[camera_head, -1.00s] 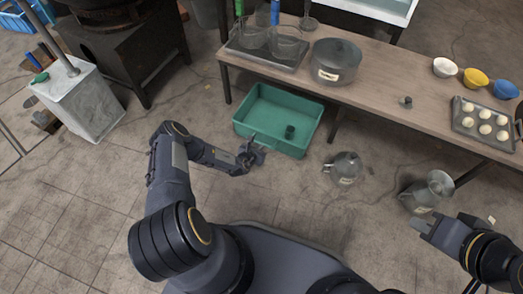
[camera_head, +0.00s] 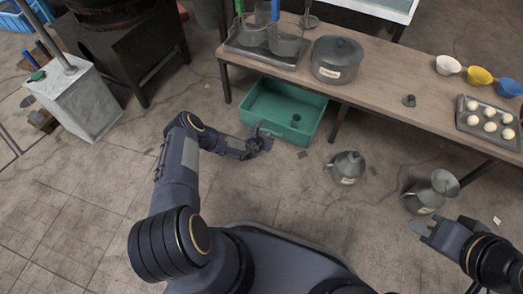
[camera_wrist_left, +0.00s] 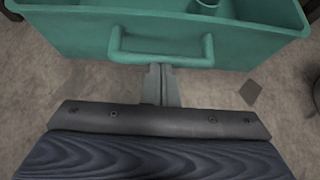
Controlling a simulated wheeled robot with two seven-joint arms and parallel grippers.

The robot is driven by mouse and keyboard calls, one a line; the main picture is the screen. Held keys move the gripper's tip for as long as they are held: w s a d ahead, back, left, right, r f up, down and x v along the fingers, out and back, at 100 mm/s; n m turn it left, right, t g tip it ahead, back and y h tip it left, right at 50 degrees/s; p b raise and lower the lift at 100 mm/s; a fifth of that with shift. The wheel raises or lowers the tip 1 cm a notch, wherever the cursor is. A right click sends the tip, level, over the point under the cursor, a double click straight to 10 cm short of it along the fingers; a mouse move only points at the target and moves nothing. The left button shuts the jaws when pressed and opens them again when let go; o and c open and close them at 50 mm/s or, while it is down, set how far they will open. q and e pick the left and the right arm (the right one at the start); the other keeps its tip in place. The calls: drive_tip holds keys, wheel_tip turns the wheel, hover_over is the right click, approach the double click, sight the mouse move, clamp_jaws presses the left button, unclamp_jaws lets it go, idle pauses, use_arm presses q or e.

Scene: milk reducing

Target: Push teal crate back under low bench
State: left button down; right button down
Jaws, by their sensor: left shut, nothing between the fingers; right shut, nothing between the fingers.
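The teal crate (camera_head: 310,137) sits on the floor at the front edge of the low bench (camera_head: 400,108), its back part under the bench top. My left gripper (camera_head: 266,142) is shut and empty at the crate's near wall. In the left wrist view the shut fingertips (camera_wrist_left: 160,72) are at the handle (camera_wrist_left: 160,57) on the crate's (camera_wrist_left: 75,38) wall; whether they touch it I cannot tell. My right gripper (camera_head: 418,228) is shut and empty at the lower right, away from the crate.
Two metal jugs (camera_head: 347,168) (camera_head: 432,192) stand on the floor right of the crate. A lidded pot (camera_head: 336,60), bowls and a bun tray (camera_head: 487,122) are on the bench. A bench leg (camera_head: 338,124) stands close right of the crate.

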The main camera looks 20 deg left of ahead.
use_arm(q)
drive_tip(key=shift+w+d+b, duration=0.15)
drive_tip(key=shift+w+b, duration=0.5)
drive_tip(key=shift+w, duration=0.75)
drive_tip(key=shift+w+d+b, duration=0.1)
drive_tip(key=shift+w+b, duration=0.5)
drive_tip(key=shift+w, duration=0.75)
drive_tip(key=shift+s+r+p, duration=0.15)
drive_tip(key=shift+s+p, duration=0.15)
drive_tip(key=shift+p, duration=0.15)
drive_tip(key=p, duration=0.9)
approach(273, 125)
drive_tip(key=s+f, duration=0.2)
drive_tip(key=s, duration=0.2)
drive_tip(key=shift+w+a+f, duration=0.15)
drive_tip(key=shift+w+f, duration=0.05)
drive_tip(key=shift+w, duration=0.05)
